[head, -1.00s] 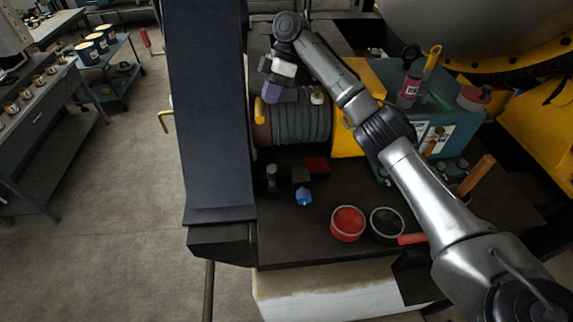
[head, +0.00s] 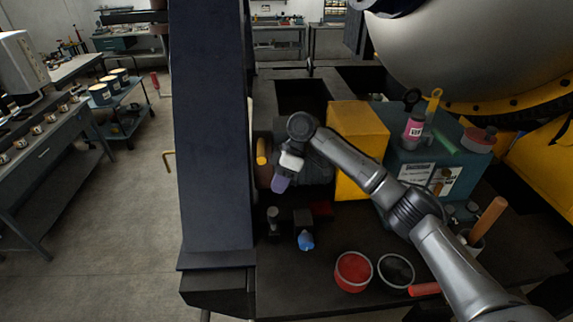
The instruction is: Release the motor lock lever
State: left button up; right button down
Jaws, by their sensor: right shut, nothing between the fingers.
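The motor (head: 318,171) is a grey ribbed drum on the dark bench, beside a yellow block. My right gripper and arm hide much of it. A short yellow-orange handle (head: 261,150) stands upright at its left end; it looks like the lock lever, but I cannot be sure. My right gripper (head: 280,184) points down in front of the motor, just right of and below this handle. Its purple fingers are shut and empty, and appear apart from the handle. Whether they touch the motor cannot be told. My left gripper is out of view.
A yellow block (head: 358,150) and a teal box (head: 425,160) carrying bottles stand right of the motor. A red tub (head: 353,272) and a black tub (head: 396,271) sit at the front. Small knobs, one blue (head: 306,240), lie below the gripper. A dark column (head: 212,140) blocks the left.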

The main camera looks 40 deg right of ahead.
aim_at(273, 220)
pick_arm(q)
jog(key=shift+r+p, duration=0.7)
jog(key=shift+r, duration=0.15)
pick_arm(e)
jog(key=shift+s+a+f, duration=0.4)
jog(key=shift+s+a, duration=0.25)
jog(key=shift+a, duration=0.15)
jog(key=shift+s+a+f, duration=0.35)
jog(key=shift+s+a, duration=0.3)
jog(key=shift+a, duration=0.15)
